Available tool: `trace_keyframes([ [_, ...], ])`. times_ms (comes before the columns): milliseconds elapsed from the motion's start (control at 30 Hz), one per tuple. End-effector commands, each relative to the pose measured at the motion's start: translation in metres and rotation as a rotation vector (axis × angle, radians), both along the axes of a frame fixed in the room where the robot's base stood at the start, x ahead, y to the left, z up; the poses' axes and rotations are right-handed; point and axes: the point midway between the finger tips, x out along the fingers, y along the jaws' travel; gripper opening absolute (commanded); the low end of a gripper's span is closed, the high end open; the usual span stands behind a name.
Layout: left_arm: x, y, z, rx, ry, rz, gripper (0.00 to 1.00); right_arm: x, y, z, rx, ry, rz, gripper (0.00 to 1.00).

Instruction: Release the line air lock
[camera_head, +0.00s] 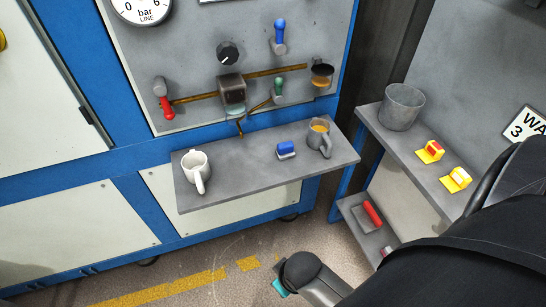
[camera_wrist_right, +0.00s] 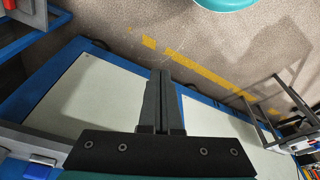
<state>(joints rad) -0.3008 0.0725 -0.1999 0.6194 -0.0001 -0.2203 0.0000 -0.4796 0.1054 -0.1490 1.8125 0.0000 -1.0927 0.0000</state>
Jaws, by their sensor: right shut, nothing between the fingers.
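The grey wall panel (camera_head: 195,62) carries a gauge marked "bar LINE" (camera_head: 142,8). Below it are a black round knob (camera_head: 229,52), a blue-handled valve (camera_head: 279,37), a red-handled valve (camera_head: 165,104) and a small green-handled valve (camera_head: 278,90). A short spout (camera_head: 240,127) hangs under the block. My right gripper (camera_wrist_right: 161,78) is shut and empty in the right wrist view, away from the valves. My left gripper is out of view.
A side shelf holds a metal bucket (camera_head: 401,107) and yellow items (camera_head: 431,151). My dark arm covers the lower right.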

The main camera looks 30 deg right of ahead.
Motion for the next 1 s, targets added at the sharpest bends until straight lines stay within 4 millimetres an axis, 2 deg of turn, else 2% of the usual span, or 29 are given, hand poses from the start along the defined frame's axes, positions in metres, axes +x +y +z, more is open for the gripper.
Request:
trace_keyframes([
  [33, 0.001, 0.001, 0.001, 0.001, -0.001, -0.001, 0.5, 0.004, 0.0, 0.015, 0.001, -0.011, -0.001, 0.0],
  [400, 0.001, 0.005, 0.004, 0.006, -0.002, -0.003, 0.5, 0.01, -0.001, 0.117, 0.003, -0.058, -0.008, 0.0],
  [700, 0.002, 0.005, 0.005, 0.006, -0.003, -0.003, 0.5, 0.002, -0.004, 0.178, -0.001, -0.091, -0.008, 0.0],
  [867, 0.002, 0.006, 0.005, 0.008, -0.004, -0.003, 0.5, 0.072, -0.037, 0.192, -0.169, -0.306, 0.133, 0.0],
  [1000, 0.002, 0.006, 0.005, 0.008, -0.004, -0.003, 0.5, 0.132, -0.066, 0.222, -0.36, -0.492, 0.269, 0.0],
])
